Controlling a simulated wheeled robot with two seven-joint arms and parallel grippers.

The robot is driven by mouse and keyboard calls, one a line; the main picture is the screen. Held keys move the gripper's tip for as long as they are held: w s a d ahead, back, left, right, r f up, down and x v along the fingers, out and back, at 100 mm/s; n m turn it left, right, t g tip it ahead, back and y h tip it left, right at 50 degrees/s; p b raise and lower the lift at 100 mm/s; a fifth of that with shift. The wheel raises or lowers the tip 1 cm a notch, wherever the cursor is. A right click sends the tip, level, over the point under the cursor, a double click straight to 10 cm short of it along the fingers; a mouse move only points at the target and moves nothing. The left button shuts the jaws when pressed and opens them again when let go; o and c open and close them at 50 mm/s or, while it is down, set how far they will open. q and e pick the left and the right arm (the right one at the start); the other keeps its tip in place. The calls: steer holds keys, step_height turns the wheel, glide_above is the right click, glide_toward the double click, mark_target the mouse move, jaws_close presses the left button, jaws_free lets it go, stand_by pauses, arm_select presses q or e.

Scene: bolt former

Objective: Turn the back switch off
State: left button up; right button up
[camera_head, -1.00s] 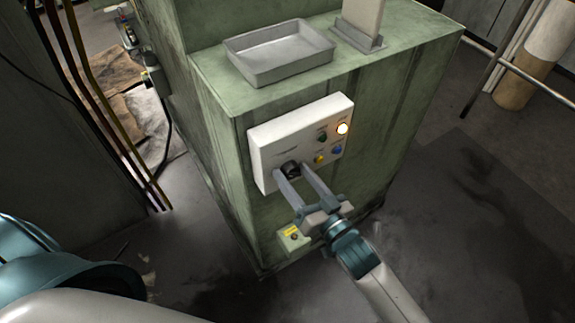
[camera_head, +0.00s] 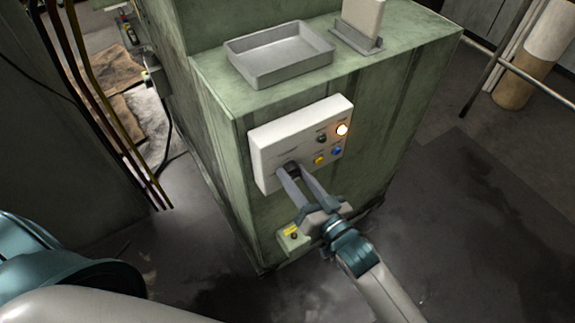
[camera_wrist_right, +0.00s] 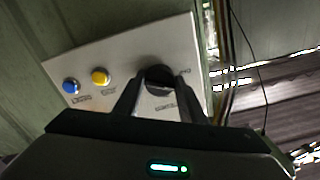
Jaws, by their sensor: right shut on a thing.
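A white control panel (camera_head: 270,152) is fixed to the side of the green machine. A black rotary switch (camera_wrist_right: 158,77) sits low on the panel. My right gripper (camera_head: 292,168) reaches it from the lower right and is shut on the switch knob, with one finger on each side. In the right wrist view the two fingers (camera_wrist_right: 163,100) stand at either side of the knob. The fingers hide much of the knob in the head view. A lamp (camera_head: 342,130) at the panel's upper right glows orange-white. My left gripper is not in view.
The panel also has a yellow button (camera_head: 319,160), a blue button (camera_head: 337,151) and a dark green one (camera_head: 321,138). A small box with a yellow label (camera_head: 291,231) is below. A metal tray (camera_head: 262,73) lies on the machine (camera_head: 215,125). Cables hang at left.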

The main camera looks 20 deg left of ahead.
steer(key=shift+n, duration=1.3)
steer(key=n+p, duration=0.1)
steer(key=n, duration=0.2)
steer(key=shift+n, duration=0.4)
steer(key=o, duration=1.3)
steer(key=shift+o, duration=0.2)
steer(key=shift+d, duration=0.1)
